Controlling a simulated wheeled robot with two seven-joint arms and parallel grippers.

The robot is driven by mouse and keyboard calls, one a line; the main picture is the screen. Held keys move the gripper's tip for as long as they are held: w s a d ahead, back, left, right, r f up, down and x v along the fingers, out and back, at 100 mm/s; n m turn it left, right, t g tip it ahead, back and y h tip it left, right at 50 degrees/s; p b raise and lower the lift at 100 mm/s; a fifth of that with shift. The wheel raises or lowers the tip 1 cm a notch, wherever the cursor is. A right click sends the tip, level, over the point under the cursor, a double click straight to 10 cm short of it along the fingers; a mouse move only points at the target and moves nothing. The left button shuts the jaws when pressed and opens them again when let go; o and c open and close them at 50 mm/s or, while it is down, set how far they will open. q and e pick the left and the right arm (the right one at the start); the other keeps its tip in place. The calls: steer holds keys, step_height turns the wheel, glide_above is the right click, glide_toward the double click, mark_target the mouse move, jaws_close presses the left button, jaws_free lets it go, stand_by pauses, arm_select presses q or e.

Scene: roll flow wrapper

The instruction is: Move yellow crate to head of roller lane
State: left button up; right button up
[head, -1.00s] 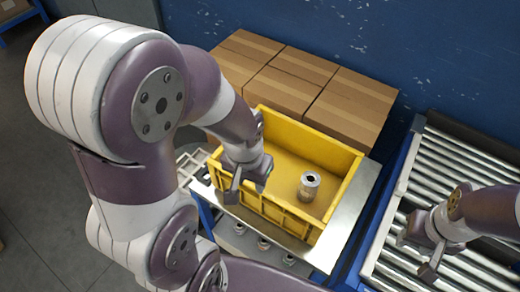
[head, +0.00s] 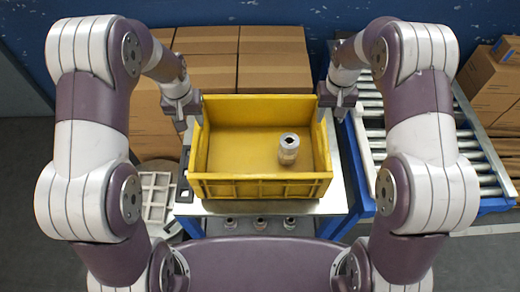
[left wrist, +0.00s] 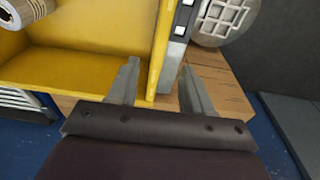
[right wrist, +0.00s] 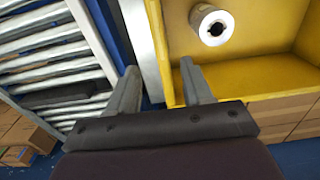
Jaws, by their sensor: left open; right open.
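The yellow crate (head: 262,189) sits upright on a metal-topped stand, with a silver cylinder (head: 289,150) inside toward its right. My left gripper (head: 181,117) is open at the crate's left wall. In the left wrist view its fingers (left wrist: 160,88) lie on either side of the wall's line (left wrist: 158,50). My right gripper (head: 340,109) is open at the right wall, its fingers (right wrist: 160,88) likewise either side of that wall (right wrist: 160,45). Contact cannot be told. The roller lane (head: 484,152) is to the right, partly hidden by my right arm.
Cardboard boxes (head: 272,72) stand close behind the crate, against the blue wall. More boxes (head: 490,88) are beyond the lane at right. A pale grid-patterned part (head: 155,195) is at left. The stand's top (head: 335,185) has a bare strip right of the crate.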

mark_target(198, 139)
arm_select(q)
steer(key=f, duration=0.4)
steer(key=w+f, duration=0.1)
steer(key=f, duration=0.7)
steer(key=shift+w+f, duration=0.3)
arm_select(e)
step_height(198, 139, down, 13)
steer(key=shift+r, duration=0.2)
arm_select(q)
jaws_close()
arm_select(e)
jaws_close()
arm_select(q)
steer(key=shift+r, duration=0.1)
arm_select(e)
steer(key=shift+w+r, duration=0.1)
